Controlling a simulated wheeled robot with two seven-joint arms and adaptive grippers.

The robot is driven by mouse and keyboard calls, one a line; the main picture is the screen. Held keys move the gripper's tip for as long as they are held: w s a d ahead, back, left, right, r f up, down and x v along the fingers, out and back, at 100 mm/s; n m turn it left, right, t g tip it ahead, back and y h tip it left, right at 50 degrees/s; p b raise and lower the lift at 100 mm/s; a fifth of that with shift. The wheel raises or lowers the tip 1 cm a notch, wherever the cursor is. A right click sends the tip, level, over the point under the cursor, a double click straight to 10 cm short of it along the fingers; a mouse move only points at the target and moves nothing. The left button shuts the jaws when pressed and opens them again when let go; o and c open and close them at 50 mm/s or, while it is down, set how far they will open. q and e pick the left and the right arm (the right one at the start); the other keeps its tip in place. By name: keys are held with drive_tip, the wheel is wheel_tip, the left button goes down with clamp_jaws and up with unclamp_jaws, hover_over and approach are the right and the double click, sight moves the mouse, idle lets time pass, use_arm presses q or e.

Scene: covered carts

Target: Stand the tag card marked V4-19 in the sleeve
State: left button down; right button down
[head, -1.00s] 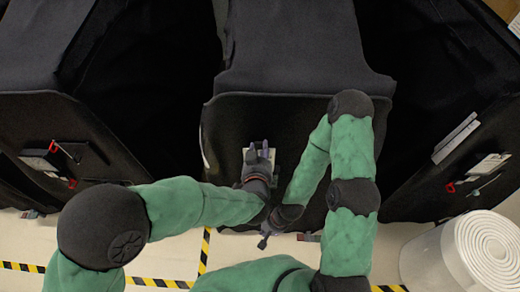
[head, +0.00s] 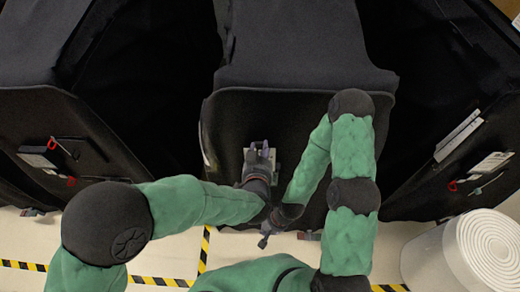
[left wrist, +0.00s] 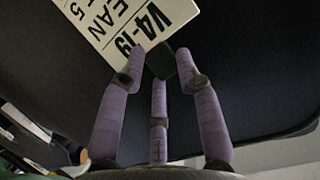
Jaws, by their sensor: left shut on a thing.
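The white tag card with black letters V4-19 (left wrist: 105,25) fills the upper left of the left wrist view. In the head view it is a small pale patch (head: 274,155) at the front of the middle covered cart (head: 300,110). My left gripper (head: 258,147) is shut on the card's near edge; its purple fingers also show in the left wrist view (left wrist: 158,65). My right gripper (head: 265,238) hangs empty-looking below, near the cart's lower edge; its jaw state is too small to tell. I cannot make out a sleeve behind the card and gripper.
Covered carts stand at left (head: 40,115) and right (head: 430,150), with pale cards and red hooks on their fronts. A white ribbed drum (head: 470,255) stands at lower right. Yellow-black tape (head: 160,282) marks the pale floor.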

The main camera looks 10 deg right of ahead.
use_arm(q)
wheel_tip(320, 180, down, 10)
drive_tip(key=b, duration=0.7)
drive_tip(key=shift+b, duration=0.4)
idle(3.2)
drive_tip(key=c, duration=0.8)
unclamp_jaws()
drive_tip(key=shift+s+r, duration=0.1)
drive_tip(key=shift+s, duration=0.05)
drive_tip(key=v, duration=1.1)
drive_tip(key=shift+s, duration=0.3)
drive_tip(key=shift+a, duration=0.2)
